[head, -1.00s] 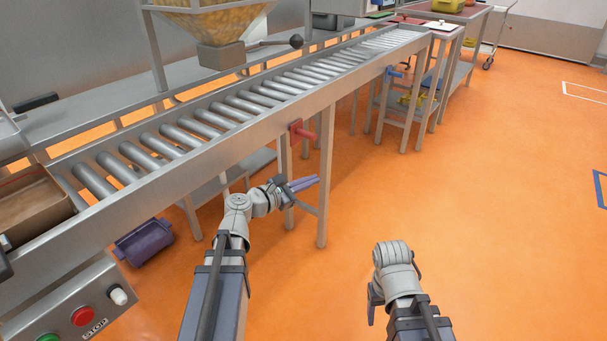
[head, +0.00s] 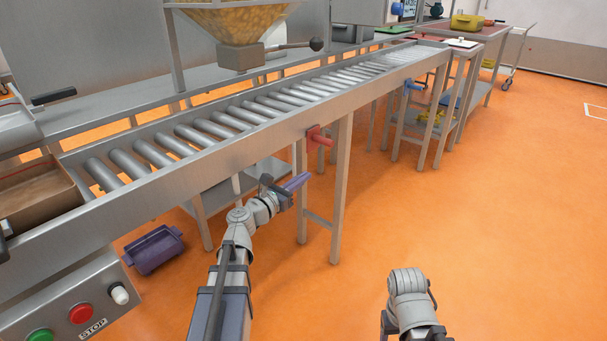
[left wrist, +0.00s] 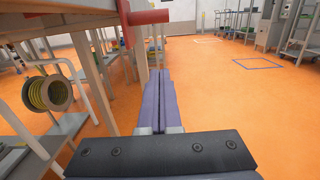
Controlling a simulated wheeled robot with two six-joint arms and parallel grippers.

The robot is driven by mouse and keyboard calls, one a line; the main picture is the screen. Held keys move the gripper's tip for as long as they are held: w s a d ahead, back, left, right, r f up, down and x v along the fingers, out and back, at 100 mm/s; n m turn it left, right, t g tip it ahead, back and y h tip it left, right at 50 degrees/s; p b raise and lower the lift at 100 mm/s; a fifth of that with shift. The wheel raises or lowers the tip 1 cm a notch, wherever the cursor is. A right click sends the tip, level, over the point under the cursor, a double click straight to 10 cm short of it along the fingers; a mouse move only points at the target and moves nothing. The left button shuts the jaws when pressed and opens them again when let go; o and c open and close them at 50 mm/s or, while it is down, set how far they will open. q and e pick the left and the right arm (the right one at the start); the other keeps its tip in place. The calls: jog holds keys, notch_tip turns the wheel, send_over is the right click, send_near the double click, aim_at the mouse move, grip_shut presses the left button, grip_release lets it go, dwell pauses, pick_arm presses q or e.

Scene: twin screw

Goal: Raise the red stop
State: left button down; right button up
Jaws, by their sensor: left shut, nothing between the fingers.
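The red stop (head: 319,138) is a red plate with a short handle on the near side rail of the roller conveyor. It juts out from the rail toward the aisle. It also shows at the top of the left wrist view (left wrist: 148,17). My left gripper (head: 303,180) is shut and empty, just below and slightly left of the stop, with a gap between them. In the left wrist view its closed fingers (left wrist: 159,74) point forward, below the handle. My right arm's wrist is at the lower right; its fingers are mostly hidden.
The roller conveyor (head: 225,150) runs from lower left to upper right. A conveyor leg (head: 341,190) stands right of my left gripper. A blue stop (head: 412,86) sits farther along the rail. A purple crate (head: 153,250) lies on the floor. Orange floor at right is open.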

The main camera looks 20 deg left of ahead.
aim_at(320, 141)
pick_arm(q)
jog(key=w+d+r+p, duration=0.2)
jog(key=w+r+p, duration=0.2)
jog(key=w, duration=0.3)
jog(key=shift+w+d+r, duration=0.15)
jog(key=shift+w+d, duration=0.15)
jog(key=shift+d, duration=0.1)
notch_tip(320, 141, up, 5)
jog(key=p, duration=0.5)
jog(key=shift+f, duration=0.35)
